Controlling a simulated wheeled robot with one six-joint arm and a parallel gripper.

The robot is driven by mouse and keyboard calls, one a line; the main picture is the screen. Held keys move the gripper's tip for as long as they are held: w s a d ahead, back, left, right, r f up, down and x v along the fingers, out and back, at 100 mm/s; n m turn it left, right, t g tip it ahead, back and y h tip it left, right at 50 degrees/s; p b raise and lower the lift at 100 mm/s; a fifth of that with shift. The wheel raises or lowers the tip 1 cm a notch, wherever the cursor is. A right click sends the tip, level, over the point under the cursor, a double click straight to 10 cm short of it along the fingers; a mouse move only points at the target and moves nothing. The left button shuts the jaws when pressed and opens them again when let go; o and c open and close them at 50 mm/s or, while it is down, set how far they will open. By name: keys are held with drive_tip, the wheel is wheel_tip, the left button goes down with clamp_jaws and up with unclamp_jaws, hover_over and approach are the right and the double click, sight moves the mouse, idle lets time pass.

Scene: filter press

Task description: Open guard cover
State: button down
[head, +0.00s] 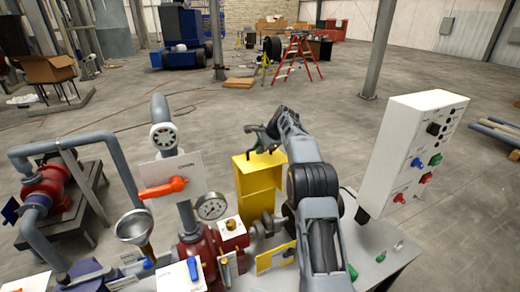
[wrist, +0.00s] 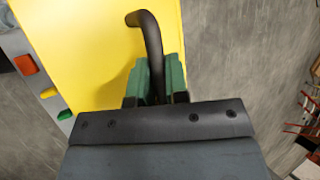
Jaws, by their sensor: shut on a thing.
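The yellow guard cover (head: 259,180) stands among the pipes in the middle of the head view, left of my arm. Its folded yellow faces show, but I cannot tell exactly how far it is swung. In the wrist view its flat yellow face (wrist: 85,50) fills the upper left. A dark curved handle (wrist: 150,40) rises from that face. My gripper (wrist: 158,80) has its green fingers on both sides of the handle and is shut on it. In the head view my gripper (head: 262,140) is at the cover's top edge; the handle is hard to make out there.
A white control box (head: 413,150) with coloured knobs stands right of my arm. Left of the cover are a gauge (head: 211,207), an orange-handled valve (head: 163,188), a funnel (head: 133,225) and grey pipes. Open floor lies behind, with a red ladder (head: 297,57) farther back.

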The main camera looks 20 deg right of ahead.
drive_tip(key=shift+f, duration=0.1)
drive_tip(key=c, duration=1.1)
unclamp_jaws()
drive_tip(key=shift+c, duration=0.2)
drive_tip(key=v, duration=1.3)
drive_tip(key=shift+r, duration=0.4)
drive_tip(key=shift+d, duration=0.1)
